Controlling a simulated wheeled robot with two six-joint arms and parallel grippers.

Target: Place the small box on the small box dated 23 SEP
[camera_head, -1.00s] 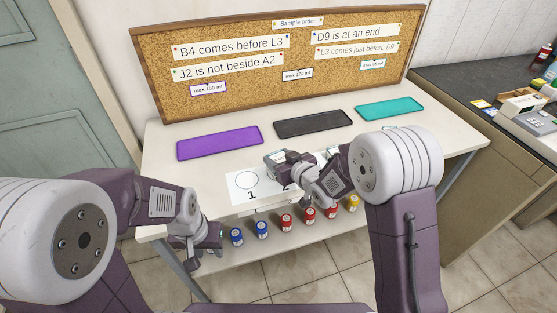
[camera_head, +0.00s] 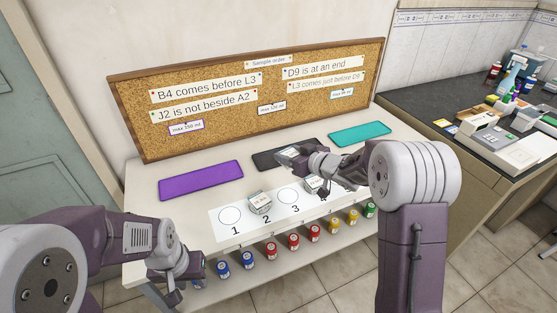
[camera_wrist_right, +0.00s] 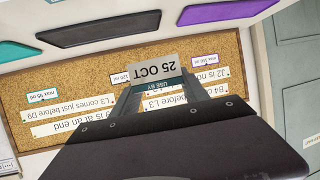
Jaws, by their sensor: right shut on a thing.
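My right gripper (camera_head: 288,153) is shut on a small pale box (camera_wrist_right: 158,68). In the right wrist view its label reads 25 OCT and USE BY, upside down. In the head view the gripper holds it above the table, in front of the black mat. Another small box (camera_head: 260,203) stands on the white numbered strip (camera_head: 215,229) above number 2. A further box (camera_head: 313,184) stands on the strip right of number 3, partly hidden by my right arm. The dates on these two are too small to read. My left gripper (camera_head: 180,286) is at the table's front left, apart from the boxes.
Purple (camera_head: 201,180), black (camera_head: 268,160) and teal (camera_head: 360,133) mats lie along the back, below a corkboard (camera_head: 215,130) with notes. Several coloured-label bottles (camera_head: 293,241) line the front. Circles 1 and 3 look empty. A dark side counter (camera_head: 432,97) stands at the right.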

